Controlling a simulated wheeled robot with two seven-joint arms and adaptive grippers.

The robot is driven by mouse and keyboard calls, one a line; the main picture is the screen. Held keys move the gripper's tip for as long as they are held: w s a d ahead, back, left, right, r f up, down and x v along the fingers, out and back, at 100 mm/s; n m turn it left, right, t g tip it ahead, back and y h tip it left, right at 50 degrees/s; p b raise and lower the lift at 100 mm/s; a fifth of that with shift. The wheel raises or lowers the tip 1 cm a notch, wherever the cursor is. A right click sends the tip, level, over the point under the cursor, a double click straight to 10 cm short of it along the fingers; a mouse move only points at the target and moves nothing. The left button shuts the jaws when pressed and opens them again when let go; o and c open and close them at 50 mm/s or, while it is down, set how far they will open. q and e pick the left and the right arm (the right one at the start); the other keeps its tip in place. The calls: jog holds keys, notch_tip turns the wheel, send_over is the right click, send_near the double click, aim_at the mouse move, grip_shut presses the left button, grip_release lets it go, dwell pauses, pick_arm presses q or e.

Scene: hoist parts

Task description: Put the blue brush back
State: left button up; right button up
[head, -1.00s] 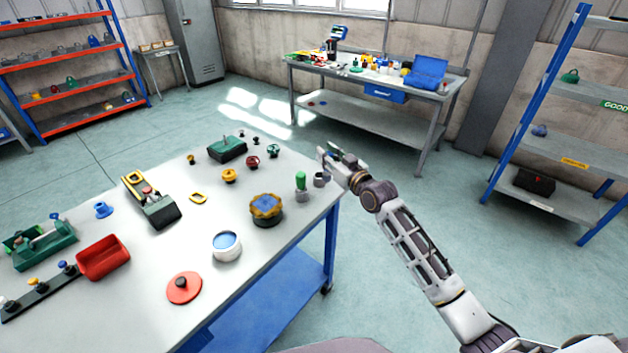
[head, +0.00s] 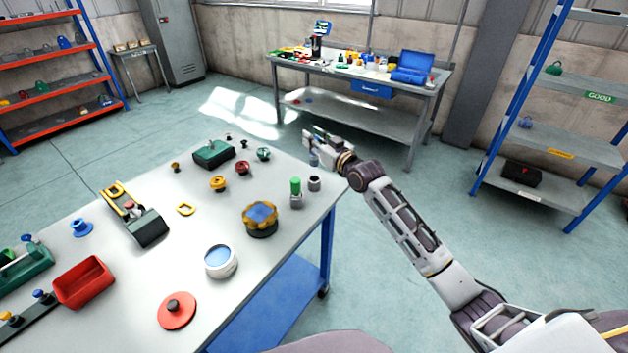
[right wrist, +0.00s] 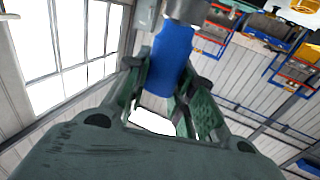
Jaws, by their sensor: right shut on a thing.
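My right gripper (head: 312,142) is shut on the blue brush and holds it above the far right corner of the near table (head: 245,285). In the right wrist view the brush's blue handle (right wrist: 170,60) is between the green fingers, with a grey metal part at its end. In the head view only a small bluish part of the brush (head: 314,159) shows below the fingers. A small grey holder (head: 314,184) stands below it, apart from the brush. A green brush (head: 296,186) stands upright in a similar holder to its left. My left gripper is out of view.
A round yellow-rimmed part (head: 261,219), a white tub (head: 220,261), a red disc (head: 177,310) and a red bin (head: 84,282) stand on the near table. A cluttered workbench (head: 340,107) is behind. A shelf (head: 548,145) stands at right.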

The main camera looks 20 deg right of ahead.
aim_at(314, 164)
notch_tip(314, 164, down, 5)
jog(key=shift+f, duration=0.85)
notch_tip(314, 164, down, 2)
jog(key=shift+f, duration=0.65)
jog(key=o, duration=1)
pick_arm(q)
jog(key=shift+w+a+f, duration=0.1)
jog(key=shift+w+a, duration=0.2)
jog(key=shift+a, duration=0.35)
